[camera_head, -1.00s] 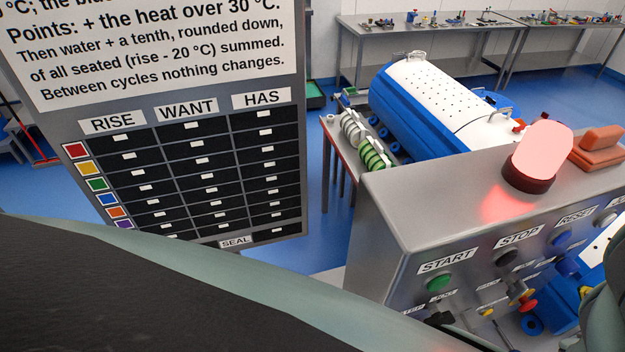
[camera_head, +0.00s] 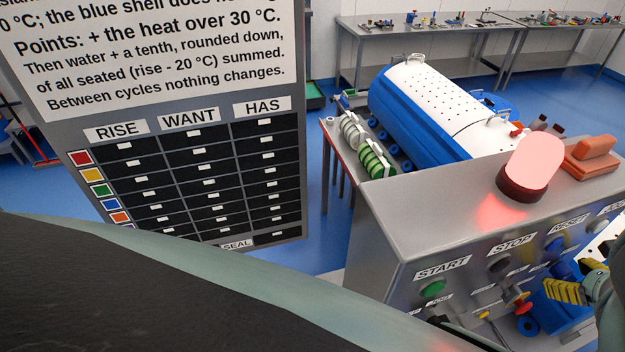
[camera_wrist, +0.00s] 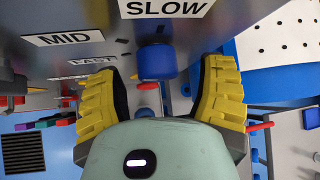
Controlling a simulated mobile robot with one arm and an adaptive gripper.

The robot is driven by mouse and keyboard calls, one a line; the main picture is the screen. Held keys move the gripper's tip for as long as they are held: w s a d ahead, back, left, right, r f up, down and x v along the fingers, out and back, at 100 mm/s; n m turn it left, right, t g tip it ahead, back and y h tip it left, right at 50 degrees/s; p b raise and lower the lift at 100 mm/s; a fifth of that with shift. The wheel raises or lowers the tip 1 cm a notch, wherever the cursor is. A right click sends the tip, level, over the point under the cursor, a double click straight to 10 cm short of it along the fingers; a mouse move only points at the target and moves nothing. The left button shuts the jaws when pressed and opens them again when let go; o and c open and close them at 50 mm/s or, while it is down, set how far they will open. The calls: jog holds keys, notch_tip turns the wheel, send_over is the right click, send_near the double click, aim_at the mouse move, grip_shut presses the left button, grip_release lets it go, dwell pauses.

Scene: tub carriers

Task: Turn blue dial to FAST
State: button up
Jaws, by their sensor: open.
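The blue dial (camera_wrist: 157,62) sticks out of the grey panel in the wrist view, between and just beyond my fingertips. Labels SLOW (camera_wrist: 165,7), MID (camera_wrist: 63,38) and FAST (camera_wrist: 95,61) are on the panel around it. Which label the dial points to cannot be told. My gripper (camera_wrist: 160,82) is open, with a yellow ribbed finger on each side of the dial and gaps visible. In the head view, my gripper (camera_head: 577,280) is at the right edge by the console front, partly covering the controls there.
The console (camera_head: 390,230) carries a green START button (camera_head: 432,288), a red knob (camera_head: 523,304) and a lit red lamp (camera_head: 533,160). A blue and white drum (camera_head: 425,105) stands behind it. A board with a dark table (camera_head: 200,180) stands at left.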

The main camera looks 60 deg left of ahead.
jog(key=shift+a+f, duration=0.2)
jog(key=shift+a, duration=0.05)
jog(key=shift+c, duration=0.3)
jog(key=shift+d, duration=0.1)
jog(key=c, duration=1.1)
